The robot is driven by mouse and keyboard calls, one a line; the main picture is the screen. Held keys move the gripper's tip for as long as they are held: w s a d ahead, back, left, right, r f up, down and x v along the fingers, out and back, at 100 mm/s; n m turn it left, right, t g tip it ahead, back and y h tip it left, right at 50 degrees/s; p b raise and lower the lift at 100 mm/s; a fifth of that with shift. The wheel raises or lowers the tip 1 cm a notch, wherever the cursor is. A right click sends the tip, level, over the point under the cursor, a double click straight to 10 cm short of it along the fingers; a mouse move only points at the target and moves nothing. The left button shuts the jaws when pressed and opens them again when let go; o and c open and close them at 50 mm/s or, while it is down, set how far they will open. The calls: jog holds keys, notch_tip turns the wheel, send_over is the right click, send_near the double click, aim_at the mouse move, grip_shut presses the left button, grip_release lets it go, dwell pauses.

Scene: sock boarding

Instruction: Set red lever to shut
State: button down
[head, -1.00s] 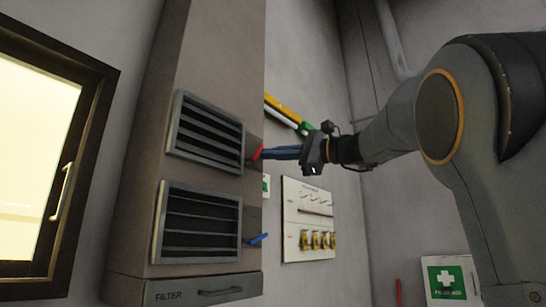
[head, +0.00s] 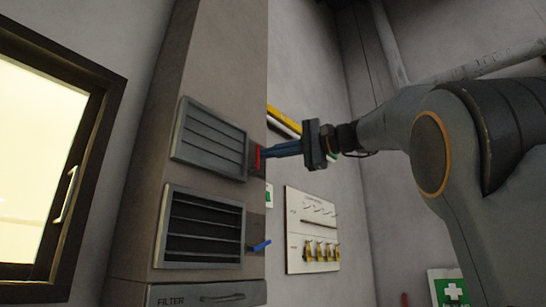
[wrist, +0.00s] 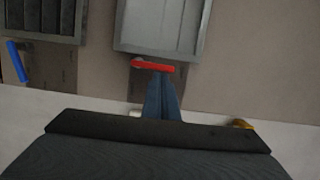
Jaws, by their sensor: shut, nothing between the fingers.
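The red lever (head: 257,158) is on the right side of the duct, beside the upper louvred vent (head: 209,139). In the head view it stands near upright; it also shows as a red bar in the wrist view (wrist: 152,65). The upper vent's slats lie flat and closed. My gripper (head: 268,152) is shut and empty, its blue fingertips at the lever and seeming to touch it. In the wrist view the fingers (wrist: 160,88) end just at the red bar.
The lower vent (head: 203,229) has open, dark slats, with a blue lever (head: 260,246) beside it. A filter drawer (head: 207,296) is below. A switch panel (head: 312,231) and a yellow pipe (head: 284,121) are on the wall behind. A window (head: 40,170) is at left.

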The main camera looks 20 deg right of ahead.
dwell(0.6)
jog(key=s+d+b, duration=0.1)
jog(key=s+d, duration=0.3)
jog(key=d, duration=0.7)
